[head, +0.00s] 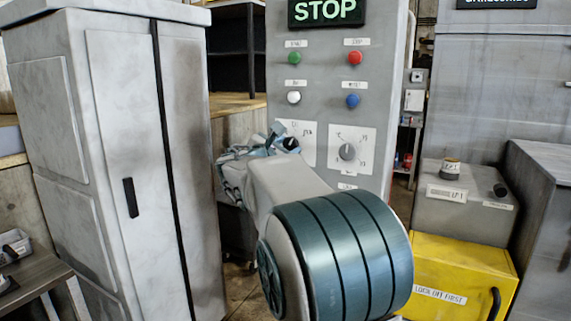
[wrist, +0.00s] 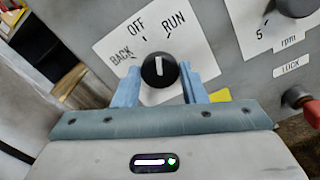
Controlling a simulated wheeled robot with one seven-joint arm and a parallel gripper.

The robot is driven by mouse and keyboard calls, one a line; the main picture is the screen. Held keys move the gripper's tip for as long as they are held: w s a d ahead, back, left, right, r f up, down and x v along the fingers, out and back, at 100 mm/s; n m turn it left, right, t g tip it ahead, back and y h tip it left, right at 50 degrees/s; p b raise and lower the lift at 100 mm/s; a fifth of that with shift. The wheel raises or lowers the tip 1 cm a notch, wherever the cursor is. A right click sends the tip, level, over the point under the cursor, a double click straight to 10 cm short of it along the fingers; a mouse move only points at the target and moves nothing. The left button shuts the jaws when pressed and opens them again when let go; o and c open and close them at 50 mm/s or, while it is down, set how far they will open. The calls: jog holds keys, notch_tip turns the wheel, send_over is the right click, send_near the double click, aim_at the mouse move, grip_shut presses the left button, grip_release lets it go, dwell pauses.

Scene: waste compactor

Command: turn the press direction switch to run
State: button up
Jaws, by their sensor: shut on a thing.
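The press direction switch (wrist: 159,71) is a round black knob with a white pointer line. It sits on a white plate (wrist: 112,47) marked BACK, OFF and RUN. In the wrist view the pointer points nearly straight up, appearing between the OFF and RUN marks. My gripper (wrist: 160,84) has its two blue fingers on either side of the knob, shut on it. In the head view the knob (head: 291,143) shows at the tip of my gripper, and my arm hides part of the plate.
Right of the switch is a second dial (head: 347,152), marked rpm in the wrist view. Above are green (head: 294,58), red (head: 355,58), white (head: 293,97) and blue (head: 352,101) buttons and a lit STOP sign (head: 326,11). A grey cabinet (head: 110,150) stands left.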

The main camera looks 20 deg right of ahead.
jog(key=m+b, duration=0.3)
jog(key=shift+f, duration=0.3)
jog(key=shift+r+m+b, duration=0.15)
jog(key=shift+m+b, duration=0.65)
jog(key=shift+b, duration=0.2)
jog(key=o, duration=1)
jog(key=shift+r, duration=0.1)
jog(key=b+v, duration=0.1)
jog(key=v, duration=1.3)
jog(key=shift+d, duration=0.15)
